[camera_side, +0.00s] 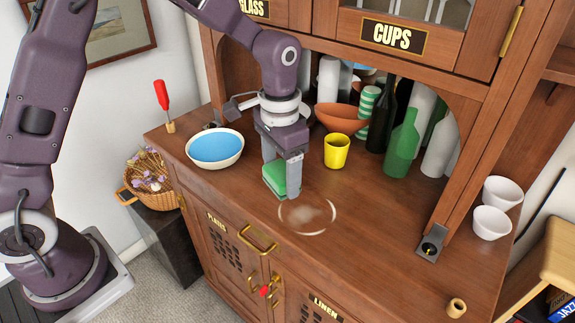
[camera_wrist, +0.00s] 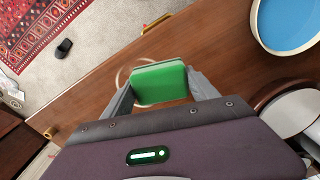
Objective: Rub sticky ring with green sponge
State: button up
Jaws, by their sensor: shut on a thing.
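My gripper (camera_side: 283,178) is shut on a green sponge (camera_side: 280,178) and holds it at the left edge of the sticky ring. The sponge also shows between the fingers in the wrist view (camera_wrist: 160,82). The sticky ring (camera_side: 307,215) is a pale whitish circle with a smeared middle on the wooden counter. In the wrist view, only part of the ring (camera_wrist: 122,76) shows beside the sponge, and the rest is hidden. I cannot tell whether the sponge touches the counter.
A bowl of blue water (camera_side: 216,148) stands left of the gripper, and a yellow cup (camera_side: 337,151) stands behind the ring. Bottles, including a green one (camera_side: 402,146), fill the alcove at the back. White cups (camera_side: 491,222) stand at the right.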

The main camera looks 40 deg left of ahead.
aim_at(330, 218)
jog(key=shift+f, duration=2)
jog(key=shift+d+f, duration=0.25)
jog(key=shift+f, duration=0.65)
jog(key=shift+d+r, duration=0.1)
jog(key=shift+d, duration=0.3)
jog(key=shift+c, duration=0.5)
jog(key=shift+d, duration=4.5)
jog(key=shift+w+d, duration=0.15)
jog(key=shift+d, duration=0.15)
jog(key=shift+w, duration=0.75)
jog(key=shift+a, duration=5.35)
jog(key=shift+w+a, duration=0.1)
jog(key=shift+w, duration=0.95)
jog(key=shift+s+d, duration=0.1)
jog(key=shift+d, duration=4.95)
jog(key=shift+d+r, duration=0.2)
jog(key=shift+r, duration=0.35)
jog(key=shift+d+r, duration=0.15)
jog(key=shift+r, duration=3.3)
